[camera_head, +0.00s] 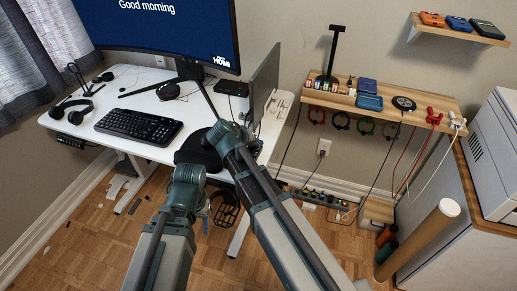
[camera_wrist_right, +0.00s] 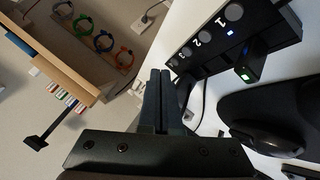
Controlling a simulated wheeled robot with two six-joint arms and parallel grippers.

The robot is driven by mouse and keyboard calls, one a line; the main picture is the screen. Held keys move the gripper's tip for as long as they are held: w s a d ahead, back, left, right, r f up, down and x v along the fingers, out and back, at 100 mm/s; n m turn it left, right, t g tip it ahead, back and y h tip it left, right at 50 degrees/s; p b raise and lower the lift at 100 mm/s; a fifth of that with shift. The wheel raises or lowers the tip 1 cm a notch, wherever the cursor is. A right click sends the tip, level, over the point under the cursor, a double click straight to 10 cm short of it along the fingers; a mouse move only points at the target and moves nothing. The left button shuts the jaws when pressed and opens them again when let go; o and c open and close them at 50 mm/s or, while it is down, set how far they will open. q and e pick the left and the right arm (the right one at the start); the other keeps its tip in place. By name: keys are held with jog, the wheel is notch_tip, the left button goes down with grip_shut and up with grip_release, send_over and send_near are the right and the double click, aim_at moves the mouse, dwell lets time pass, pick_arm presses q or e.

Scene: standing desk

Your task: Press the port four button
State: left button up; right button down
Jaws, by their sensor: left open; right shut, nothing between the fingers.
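In the right wrist view the hub (camera_wrist_right: 245,45) shows a row of round grey buttons, with 1 and 2 readable. The far small button (camera_wrist_right: 173,61), apparently four, is just right of my right fingertips. My right gripper (camera_wrist_right: 160,73) is shut and empty; I cannot tell how far its tips are from the hub. A stick with a green light (camera_wrist_right: 244,74) is plugged in by port 1. My left gripper (camera_head: 198,150) is open near the desk's front edge, its fingers hard to make out.
The monitor (camera_head: 165,25), keyboard (camera_head: 139,125) and headphones (camera_head: 72,110) are on the white desk. A mouse (camera_wrist_right: 268,137) lies near the hub. A wooden shelf (camera_head: 440,107) with hanging cable loops is on the wall to the right. A panel (camera_head: 263,85) stands beside the hub.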

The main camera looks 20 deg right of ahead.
dwell(0.4)
jog(key=shift+f+b, duration=0.45)
jog(key=shift+f, duration=0.2)
dwell(0.4)
jog(key=shift+r, duration=0.1)
jog(key=shift+r+p, duration=0.45)
jog(key=shift+r, duration=0.15)
jog(key=shift+r, duration=0.1)
notch_tip(320, 180, up, 6)
jog(key=p, duration=0.6)
